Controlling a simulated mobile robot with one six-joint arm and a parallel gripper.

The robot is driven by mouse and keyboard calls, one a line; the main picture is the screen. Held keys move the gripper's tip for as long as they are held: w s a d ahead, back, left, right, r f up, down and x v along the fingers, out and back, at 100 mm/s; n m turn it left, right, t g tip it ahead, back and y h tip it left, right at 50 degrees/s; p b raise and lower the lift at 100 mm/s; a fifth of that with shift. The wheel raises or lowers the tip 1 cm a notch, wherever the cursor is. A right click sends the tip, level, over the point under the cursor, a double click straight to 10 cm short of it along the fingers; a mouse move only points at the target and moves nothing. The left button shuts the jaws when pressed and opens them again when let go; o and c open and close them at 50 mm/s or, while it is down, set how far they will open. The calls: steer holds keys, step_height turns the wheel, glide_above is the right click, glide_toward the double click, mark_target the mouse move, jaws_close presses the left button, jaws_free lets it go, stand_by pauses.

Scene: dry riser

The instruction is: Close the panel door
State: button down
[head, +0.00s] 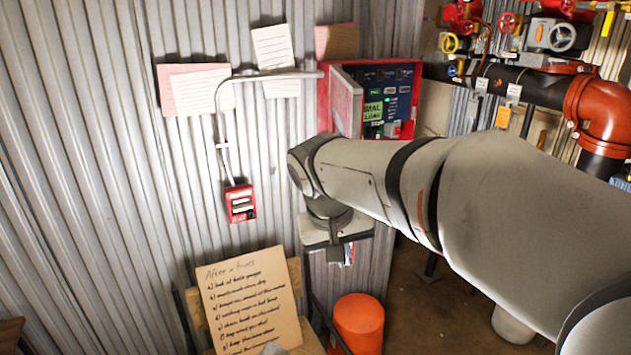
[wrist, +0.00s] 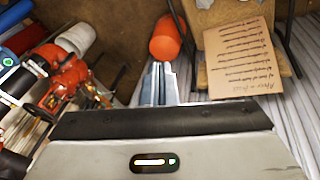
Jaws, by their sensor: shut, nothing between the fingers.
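The red panel box (head: 388,66) is mounted on the corrugated wall at upper middle in the head view. Its door (head: 345,97) stands open at the left side, swung out from the box. The dark panel face (head: 400,88) with green labels and small lights shows to the right of the door. My arm hides the lower part of the box and door. My gripper (wrist: 158,85) is shut and empty in the wrist view, pointing down towards the floor. The panel door is not seen in the wrist view.
A red call point (head: 240,203) with conduit is on the wall. Below are a handwritten cardboard sign (head: 249,300) on a chair and an orange bucket (head: 359,322). Pipes with valves and a red elbow (head: 598,108) fill the right. Brown floor is open between.

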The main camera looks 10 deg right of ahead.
steer(key=w+a+r+m+t+h+p, duration=0.25)
steer(key=w+a+r, duration=0.45)
steer(key=w+r, duration=0.4)
steer(key=w+d+f+p, duration=0.2)
steer(key=w+d+f, duration=0.2)
steer(key=d+f, duration=0.4)
steer(key=shift+w+d+f+n+g+h, duration=0.15)
steer(key=shift+w+d+n+g+h, duration=0.2)
steer(key=shift+d+n+g, duration=0.15)
